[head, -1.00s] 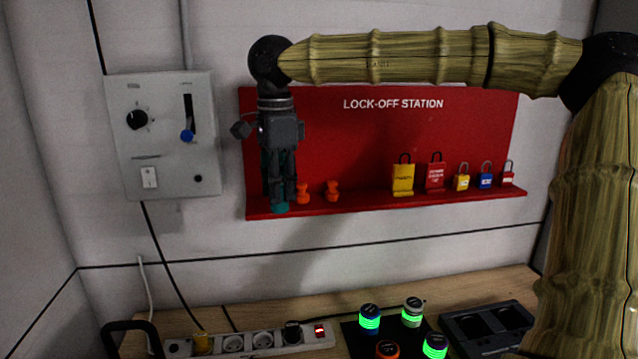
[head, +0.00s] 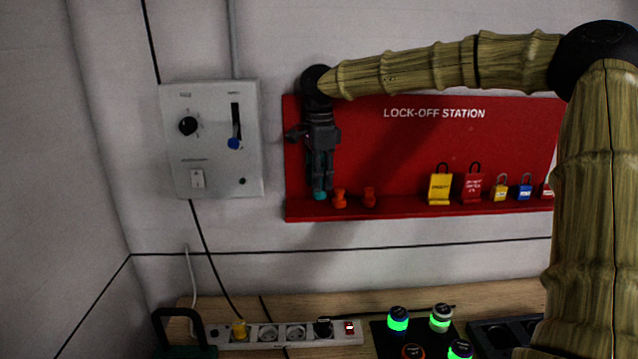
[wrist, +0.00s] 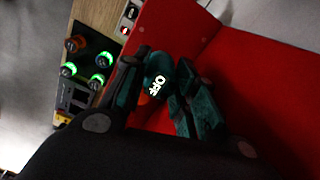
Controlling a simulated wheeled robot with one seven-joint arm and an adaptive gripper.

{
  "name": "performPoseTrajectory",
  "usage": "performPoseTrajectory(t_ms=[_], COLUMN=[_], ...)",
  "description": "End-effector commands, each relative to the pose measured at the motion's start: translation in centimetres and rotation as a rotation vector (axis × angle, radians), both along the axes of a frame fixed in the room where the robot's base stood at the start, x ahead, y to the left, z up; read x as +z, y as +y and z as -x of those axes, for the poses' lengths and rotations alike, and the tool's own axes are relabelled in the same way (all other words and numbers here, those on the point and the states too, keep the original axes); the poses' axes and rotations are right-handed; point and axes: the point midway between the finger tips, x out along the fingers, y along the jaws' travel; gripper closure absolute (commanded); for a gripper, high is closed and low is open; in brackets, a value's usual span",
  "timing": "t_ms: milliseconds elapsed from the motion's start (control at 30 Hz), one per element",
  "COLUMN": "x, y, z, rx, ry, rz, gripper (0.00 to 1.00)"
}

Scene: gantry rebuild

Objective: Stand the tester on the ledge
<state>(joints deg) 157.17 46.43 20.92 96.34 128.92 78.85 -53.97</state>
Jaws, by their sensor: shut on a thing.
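My gripper (head: 320,180) points down at the left end of the red ledge (head: 420,208). It is shut on a small teal thing, which I take to be the tester (head: 319,195). In the wrist view the tester (wrist: 157,82) sits between both fingers, its round end marked "OFF" facing the camera. The fingers hide most of its sides. It looks roughly upright over the ledge. I cannot tell whether its underside touches the ledge.
Two orange pieces (head: 339,199) stand just right of the tester. Yellow and red tags (head: 440,186) and several padlocks stand farther right, with bare ledge between. A grey switch box (head: 212,140) hangs left. Below are a power strip (head: 280,335) and green-lit round devices (head: 398,320).

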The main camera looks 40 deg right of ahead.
Motion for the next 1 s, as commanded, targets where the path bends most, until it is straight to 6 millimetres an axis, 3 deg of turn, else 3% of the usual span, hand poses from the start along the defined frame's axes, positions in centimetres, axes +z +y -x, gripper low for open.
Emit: performPoseTrajectory(t_ms=[233, 667, 700, 767, 1000], x=[-2.1, -2.7, -2.6, -2.6, -2.6], y=[0.0, 0.0, 0.0, 0.0, 0.0], z=[0.1, 0.1, 0.1, 0.1, 0.1], rx=[0.0, 0.0, 0.0, 0.0, 0.0], ry=[0.001, 0.0, 0.0, 0.0, 0.0], rz=[0.0, 0.0, 0.0, 0.0, 0.0], gripper=[1.0, 1.0, 0.65, 0.54, 0.51])
